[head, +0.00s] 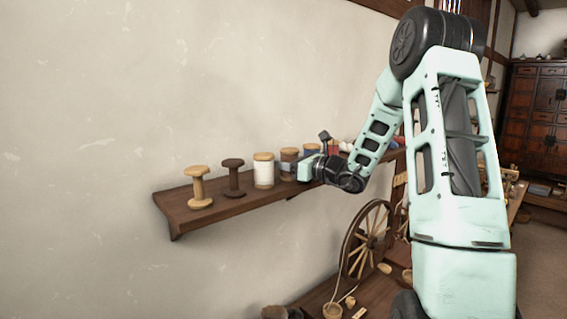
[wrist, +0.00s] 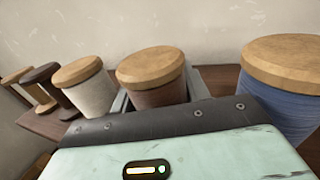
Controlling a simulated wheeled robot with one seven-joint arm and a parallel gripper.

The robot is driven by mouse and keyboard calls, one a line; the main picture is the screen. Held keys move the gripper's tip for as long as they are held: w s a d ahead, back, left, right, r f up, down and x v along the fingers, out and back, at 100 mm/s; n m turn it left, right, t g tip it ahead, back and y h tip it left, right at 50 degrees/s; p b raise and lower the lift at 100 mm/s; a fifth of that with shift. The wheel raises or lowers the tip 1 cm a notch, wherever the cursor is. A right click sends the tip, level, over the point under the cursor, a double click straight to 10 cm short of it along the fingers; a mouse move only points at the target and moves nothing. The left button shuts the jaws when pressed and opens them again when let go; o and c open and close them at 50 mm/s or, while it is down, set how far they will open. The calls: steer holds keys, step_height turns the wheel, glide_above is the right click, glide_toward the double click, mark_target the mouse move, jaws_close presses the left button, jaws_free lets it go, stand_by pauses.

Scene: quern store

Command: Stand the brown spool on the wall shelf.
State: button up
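The brown spool (wrist: 158,95), with a pale wooden top, is upright between the fingers of my gripper (wrist: 158,92) in the wrist view. The fingers lie close along both its sides and look shut on it; its lower end is hidden by my gripper. In the head view the brown spool (head: 289,158) is in the row on the wall shelf (head: 222,207), between a cream spool (head: 264,170) and a blue one (head: 311,149). My gripper (head: 297,171) reaches it from the right front. Whether its base touches the shelf is hidden.
A bare pale wooden spool (head: 198,187) and a bare dark spool (head: 233,178) stand toward the shelf's left end. The blue spool (wrist: 283,95) is close on the right in the wrist view. A spinning wheel (head: 368,240) stands below. The shelf's front left strip is clear.

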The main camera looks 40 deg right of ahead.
steer(key=shift+o, duration=0.9)
steer(key=shift+r, duration=0.15)
steer(key=b+v, duration=0.4)
steer(key=v, duration=0.8)
